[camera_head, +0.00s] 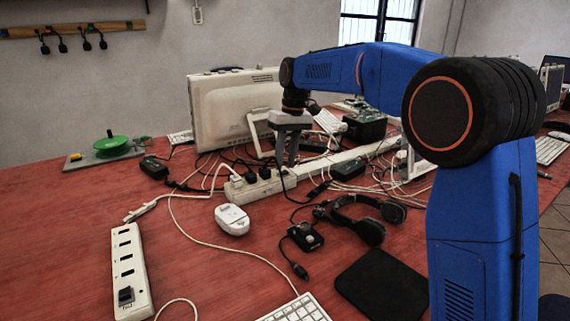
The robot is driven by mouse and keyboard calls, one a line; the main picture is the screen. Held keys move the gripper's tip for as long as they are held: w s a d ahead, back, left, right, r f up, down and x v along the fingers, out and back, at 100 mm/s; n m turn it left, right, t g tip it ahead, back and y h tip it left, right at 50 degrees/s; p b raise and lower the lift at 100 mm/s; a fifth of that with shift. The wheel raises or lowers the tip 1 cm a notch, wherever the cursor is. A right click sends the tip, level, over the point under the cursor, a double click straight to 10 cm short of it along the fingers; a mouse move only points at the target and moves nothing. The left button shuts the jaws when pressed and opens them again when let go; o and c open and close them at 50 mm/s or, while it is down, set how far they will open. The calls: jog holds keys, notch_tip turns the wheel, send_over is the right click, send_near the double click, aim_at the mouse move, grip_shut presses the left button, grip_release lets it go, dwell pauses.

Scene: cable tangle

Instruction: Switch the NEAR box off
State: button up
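A white power strip (130,270) lies at the front left of the table, with a row of dark sockets and a black switch or plug at its near end. A second white strip (262,187) lies farther back in the middle, with several black plugs and cables in it. I cannot tell for certain which one is the near box, or whether either is on. My gripper (286,163) points down just above and behind the middle strip. Its two grey fingers look apart with nothing between them. The fingertips' contact with anything cannot be made out.
Tangled cables surround the middle strip. A white mouse-like device (232,219), a small black box (305,237), a headset (367,218) and a black pad (383,284) lie in front. A white monitor (232,108) stands behind. The red table (60,240) is clear at far left.

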jog(key=shift+a+f, duration=0.1)
jog(key=shift+f, duration=0.65)
jog(key=shift+c, duration=0.4)
grip_shut()
jog(key=shift+s+a+t+h, duration=0.3)
jog(key=shift+t+h, duration=0.1)
jog(key=shift+h, duration=0.1)
jog(key=shift+s+a+t+h, duration=0.1)
jog(key=shift+a+t+h, duration=0.1)
jog(key=shift+t+h, duration=0.65)
jog(key=shift+o, duration=0.4)
grip_release()
